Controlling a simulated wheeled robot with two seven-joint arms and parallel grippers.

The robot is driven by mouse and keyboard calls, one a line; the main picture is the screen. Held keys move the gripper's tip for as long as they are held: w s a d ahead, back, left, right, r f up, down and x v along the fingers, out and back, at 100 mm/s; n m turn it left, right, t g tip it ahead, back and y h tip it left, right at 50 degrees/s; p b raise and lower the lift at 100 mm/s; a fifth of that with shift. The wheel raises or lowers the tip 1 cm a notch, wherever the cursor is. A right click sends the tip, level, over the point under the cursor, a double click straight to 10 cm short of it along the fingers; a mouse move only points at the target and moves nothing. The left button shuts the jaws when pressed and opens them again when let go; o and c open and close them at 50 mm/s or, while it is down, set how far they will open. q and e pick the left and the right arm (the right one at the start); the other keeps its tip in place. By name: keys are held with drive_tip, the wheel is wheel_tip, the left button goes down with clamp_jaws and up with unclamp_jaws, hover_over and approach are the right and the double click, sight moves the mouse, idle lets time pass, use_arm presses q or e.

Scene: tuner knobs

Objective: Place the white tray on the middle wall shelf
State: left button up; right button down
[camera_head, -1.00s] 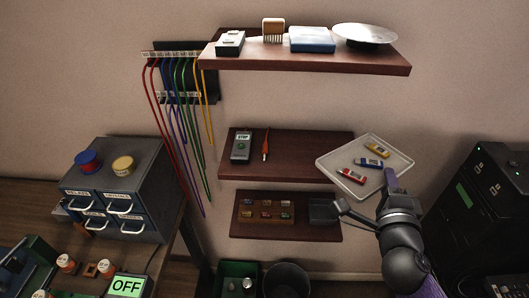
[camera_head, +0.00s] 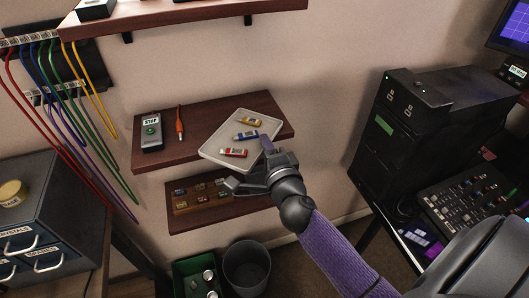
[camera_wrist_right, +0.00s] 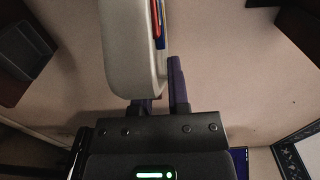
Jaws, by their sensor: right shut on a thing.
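The white tray (camera_head: 212,154) overlaps the right part of the middle wall shelf (camera_head: 160,116) in the head view and carries a yellow, a blue and a red stick-like item. I cannot tell whether it touches the shelf. My right gripper (camera_head: 262,165) is shut on the tray's near right edge. In the right wrist view the tray (camera_wrist_right: 128,60) stands edge-on at the gripper's fingers (camera_wrist_right: 163,85). My left gripper is not in view.
The lower shelf (camera_head: 185,222) holds a small-parts box (camera_head: 199,195). The upper shelf (camera_head: 190,14) is above. A dark bin (camera_head: 246,272) stands below.

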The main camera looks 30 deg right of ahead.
drive_tip(key=c, duration=1.1)
unclamp_jaws()
drive_tip(key=o, duration=0.5)
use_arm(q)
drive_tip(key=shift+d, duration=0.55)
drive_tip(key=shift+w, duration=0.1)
